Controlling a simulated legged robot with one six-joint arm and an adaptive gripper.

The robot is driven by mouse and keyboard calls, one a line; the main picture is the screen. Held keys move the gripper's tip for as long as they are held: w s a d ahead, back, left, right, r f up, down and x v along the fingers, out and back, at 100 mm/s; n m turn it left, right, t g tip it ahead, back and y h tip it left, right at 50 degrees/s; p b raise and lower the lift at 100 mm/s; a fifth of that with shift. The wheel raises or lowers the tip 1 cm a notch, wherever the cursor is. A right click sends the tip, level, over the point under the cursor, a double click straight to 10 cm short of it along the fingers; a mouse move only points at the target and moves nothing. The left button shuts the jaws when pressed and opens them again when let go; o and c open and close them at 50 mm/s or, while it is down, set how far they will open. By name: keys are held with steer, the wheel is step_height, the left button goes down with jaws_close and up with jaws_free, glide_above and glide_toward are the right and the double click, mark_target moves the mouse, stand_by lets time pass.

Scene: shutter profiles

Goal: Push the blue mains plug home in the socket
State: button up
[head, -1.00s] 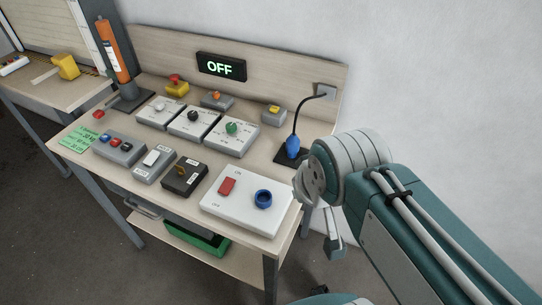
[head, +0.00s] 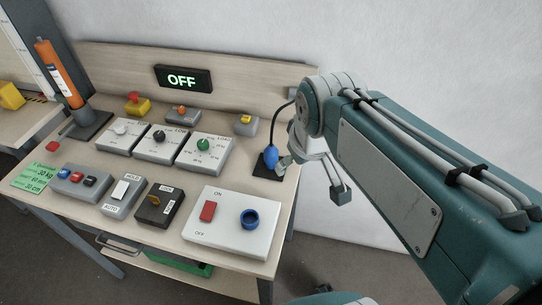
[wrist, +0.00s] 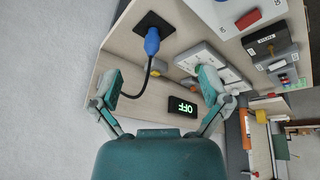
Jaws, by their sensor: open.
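The blue mains plug (head: 270,158) stands upright on a flat black plate (head: 263,172) at the right of the bench. Its black cable (head: 282,116) rises from the top and bends away to the back. In the wrist view the plug (wrist: 152,42) lies beyond my fingertips, roughly between them sideways. My gripper (head: 313,180) is open and empty, to the right of the plug. Its fingers stand wide apart in the wrist view (wrist: 160,84).
Several control boxes with knobs and buttons, such as the green-knob box (head: 205,152), fill the bench left of the plug. A black OFF display (head: 183,79) is on the backboard. An orange cylinder (head: 60,75) stands at the left.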

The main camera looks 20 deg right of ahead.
steer(key=w+f+n+g, duration=0.3)
steer(key=w+n, duration=0.2)
steer(key=w, duration=0.7)
steer(key=n+g, duration=0.1)
steer(key=n, duration=0.3)
glide_toward(271, 158)
steer(key=w, duration=0.1)
steer(key=w+f, duration=0.1)
steer(key=shift+w+d, duration=0.25)
steer(key=shift+w, duration=0.05)
steer(key=shift+w+f, duration=0.1)
steer(key=shift+f, duration=0.2)
step_height(271, 158, down, 5)
steer(key=shift+r, duration=0.15)
steer(key=shift+s+f, duration=0.1)
steer(key=shift+f, duration=1.35)
steer(key=shift+s+f, duration=0.15)
steer(key=shift+f, duration=1.35)
steer(key=c, duration=1.3)
